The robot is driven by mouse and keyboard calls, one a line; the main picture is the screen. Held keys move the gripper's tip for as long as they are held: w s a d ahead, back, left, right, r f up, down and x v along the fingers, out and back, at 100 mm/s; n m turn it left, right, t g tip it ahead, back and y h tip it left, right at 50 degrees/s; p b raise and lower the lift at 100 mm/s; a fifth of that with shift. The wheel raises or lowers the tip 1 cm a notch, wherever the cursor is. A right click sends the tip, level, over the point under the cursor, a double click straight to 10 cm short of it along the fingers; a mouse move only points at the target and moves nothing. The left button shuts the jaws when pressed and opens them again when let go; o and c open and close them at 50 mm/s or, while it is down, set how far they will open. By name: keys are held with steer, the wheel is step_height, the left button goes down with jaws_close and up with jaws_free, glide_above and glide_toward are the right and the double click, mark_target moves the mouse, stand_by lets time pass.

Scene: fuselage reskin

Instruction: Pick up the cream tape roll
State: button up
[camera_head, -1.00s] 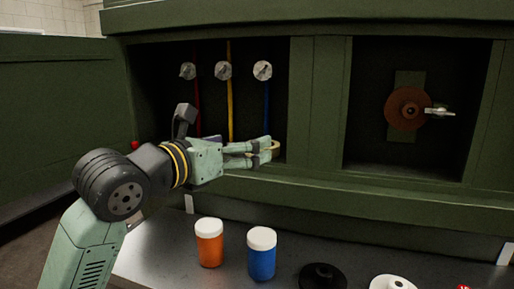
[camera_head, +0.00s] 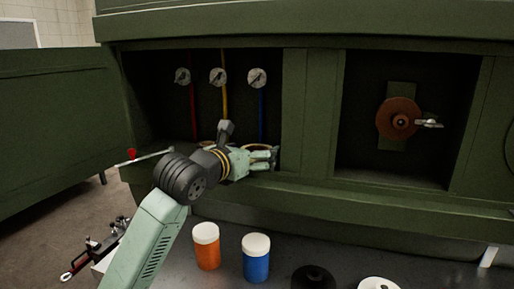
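My gripper (camera_head: 272,158) is inside the left open bay of the green fuselage panel, low down near its right wall, with its fingers pointing right. A thin cream or tan ring edge (camera_head: 257,146), likely the cream tape roll, shows just behind and above the fingers. Most of it is hidden by my gripper. I cannot tell whether the fingers touch it, or whether they are open or shut.
Gauges with red, yellow and blue lines fill the bay's back. An orange jar (camera_head: 207,252), a blue jar (camera_head: 256,264), a black disc (camera_head: 314,279) and a white disc (camera_head: 378,284) stand on the surface below. The right bay holds a rust-brown disc (camera_head: 398,119) with a handle.

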steer(key=shift+c, duration=0.4)
steer(key=c, duration=1.2)
